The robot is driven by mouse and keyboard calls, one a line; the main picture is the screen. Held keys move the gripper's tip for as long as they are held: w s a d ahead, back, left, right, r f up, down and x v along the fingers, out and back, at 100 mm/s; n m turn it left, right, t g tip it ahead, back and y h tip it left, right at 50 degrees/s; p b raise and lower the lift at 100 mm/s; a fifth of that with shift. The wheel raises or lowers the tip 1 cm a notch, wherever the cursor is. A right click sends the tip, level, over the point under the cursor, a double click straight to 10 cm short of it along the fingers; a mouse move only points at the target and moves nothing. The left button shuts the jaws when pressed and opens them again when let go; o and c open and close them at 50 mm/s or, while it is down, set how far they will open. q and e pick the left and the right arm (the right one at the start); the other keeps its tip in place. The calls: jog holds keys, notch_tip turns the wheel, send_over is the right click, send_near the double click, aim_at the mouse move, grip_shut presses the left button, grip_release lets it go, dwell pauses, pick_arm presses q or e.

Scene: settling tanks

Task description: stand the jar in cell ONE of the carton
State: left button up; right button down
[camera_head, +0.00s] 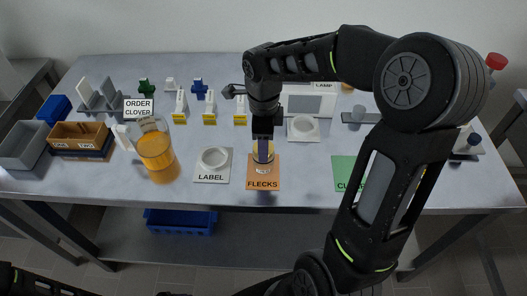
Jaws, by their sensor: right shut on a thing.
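A small jar (263,172) with a pale label stands at the orange mat marked FLECKS (263,184). My right gripper (263,150) points down over it and is shut on it. The fingers hide most of the jar's upper part, and I cannot tell whether its base touches the mat. The brown carton (78,142) is at the far left of the table, with small labels on its front that are too small to read surely. My left gripper is not in view.
A large glass vessel of orange liquid (156,151) stands between carton and jar. A white LABEL plate (213,177) lies left of the orange mat. Yellow-marked white stands (209,108) and an ORDER CLOVER sign (139,108) are behind. A grey bin (24,146) adjoins the carton.

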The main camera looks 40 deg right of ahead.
notch_tip(320, 180, up, 10)
jog(key=b, duration=0.1)
dwell(0.4)
dwell(0.5)
